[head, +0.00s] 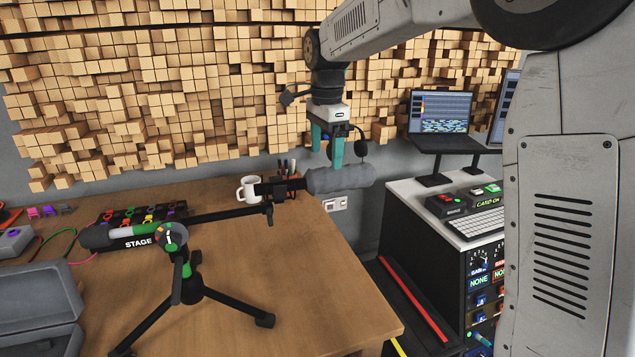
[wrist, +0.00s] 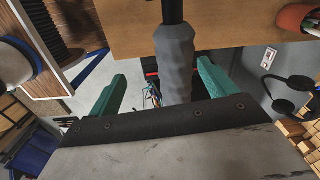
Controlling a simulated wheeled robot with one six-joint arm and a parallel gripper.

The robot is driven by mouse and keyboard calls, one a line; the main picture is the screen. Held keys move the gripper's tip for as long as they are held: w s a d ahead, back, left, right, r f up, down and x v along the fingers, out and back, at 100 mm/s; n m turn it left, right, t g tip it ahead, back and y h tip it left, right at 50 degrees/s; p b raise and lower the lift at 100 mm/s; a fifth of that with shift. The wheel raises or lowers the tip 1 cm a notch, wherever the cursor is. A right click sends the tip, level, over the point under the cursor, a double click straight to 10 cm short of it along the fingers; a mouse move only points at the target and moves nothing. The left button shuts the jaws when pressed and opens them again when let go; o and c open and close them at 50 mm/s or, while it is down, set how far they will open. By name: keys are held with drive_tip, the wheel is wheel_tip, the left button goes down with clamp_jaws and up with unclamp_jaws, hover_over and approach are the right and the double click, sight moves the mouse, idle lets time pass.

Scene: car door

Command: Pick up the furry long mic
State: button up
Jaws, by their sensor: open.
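The furry long mic (head: 340,179) is a grey fuzzy cylinder at the right end of a dark boom on a tripod stand (head: 190,265). It sticks out past the table's right edge. In the wrist view the mic (wrist: 175,65) points toward my gripper, between the two teal fingers. My gripper (head: 326,150) hangs above the mic in the head view, fingers down and spread apart. In the wrist view the fingers (wrist: 160,92) stand clear on both sides of the mic. Its near end is hidden behind the gripper body.
The wooden table (head: 300,300) carries the tripod, a white mug (head: 250,188), cables and an open grey case (head: 40,300). Headphones (wrist: 288,92) hang near the wall. Wooden blocks cover the wall behind.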

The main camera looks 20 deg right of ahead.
sight(318, 169)
drive_tip(key=w, duration=0.1)
drive_tip(key=f, duration=0.1)
drive_tip(key=w+m, duration=0.1)
drive_tip(key=shift+w+a+f, duration=0.15)
drive_tip(key=shift+w+a, duration=0.15)
drive_tip(key=shift+w+f, duration=0.1)
drive_tip(key=shift+f, duration=0.25)
drive_tip(key=f, duration=0.7)
drive_tip(key=shift+a, duration=0.3)
drive_tip(key=c, duration=1.2)
